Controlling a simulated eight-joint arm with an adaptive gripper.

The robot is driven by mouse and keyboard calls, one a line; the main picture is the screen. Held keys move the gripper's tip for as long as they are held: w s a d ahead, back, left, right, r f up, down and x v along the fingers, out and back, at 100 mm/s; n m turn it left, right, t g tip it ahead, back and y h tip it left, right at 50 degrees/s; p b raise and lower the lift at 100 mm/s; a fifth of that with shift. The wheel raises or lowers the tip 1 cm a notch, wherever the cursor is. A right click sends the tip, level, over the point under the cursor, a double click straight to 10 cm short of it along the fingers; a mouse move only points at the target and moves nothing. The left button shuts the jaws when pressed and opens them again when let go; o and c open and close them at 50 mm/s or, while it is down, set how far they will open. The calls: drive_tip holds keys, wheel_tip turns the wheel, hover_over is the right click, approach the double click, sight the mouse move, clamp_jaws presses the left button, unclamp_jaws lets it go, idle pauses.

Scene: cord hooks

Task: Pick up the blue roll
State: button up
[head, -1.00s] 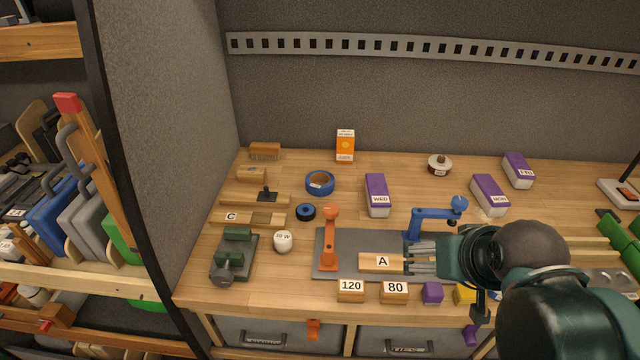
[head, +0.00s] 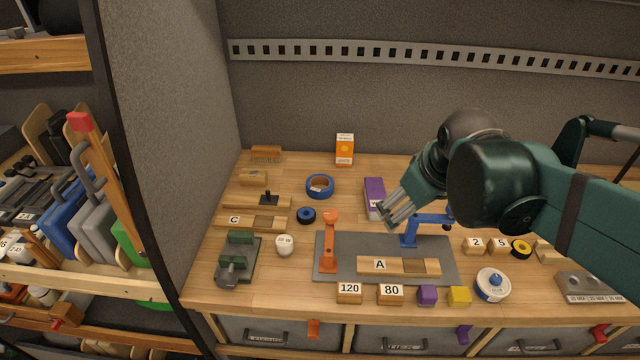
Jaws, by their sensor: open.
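A blue roll (head: 320,193), a wide ring of tape with a label inside, lies flat on the workbench left of centre. A smaller dark roll with a blue rim (head: 306,215) lies just in front of it. My gripper (head: 385,218) is open and empty, to the right of the blue roll and apart from it. Its fingers point down and left, beside the purple box (head: 374,190) and in front of part of it. I cannot tell whether they touch that box.
An orange clamp (head: 329,240) and a blue clamp (head: 410,232) stand upright on a grey mat (head: 345,243). A white ball-like item (head: 284,244) and a green vise (head: 238,255) are at left. An orange-white carton (head: 345,150) stands behind the blue roll.

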drive_tip(key=w+a+n+g+p, duration=0.3)
drive_tip(key=w+a+n+p, duration=0.45)
drive_tip(key=w, duration=0.85)
drive_tip(key=w+a+f+n+g+p, duration=0.1)
drive_tip(key=w+a+f+n+p, duration=0.1)
drive_tip(key=w+a+f+n, duration=0.2)
drive_tip(key=w+a+f+n+g+p, duration=0.1)
drive_tip(key=w+a+f+n, duration=0.4)
drive_tip(key=a, duration=0.6)
drive_tip(key=shift+w+a+f+p, duration=0.15)
drive_tip(key=shift+w+f+p, duration=0.35)
drive_tip(key=shift+w+p, duration=0.4)
drive_tip(key=shift+f, duration=1.3)
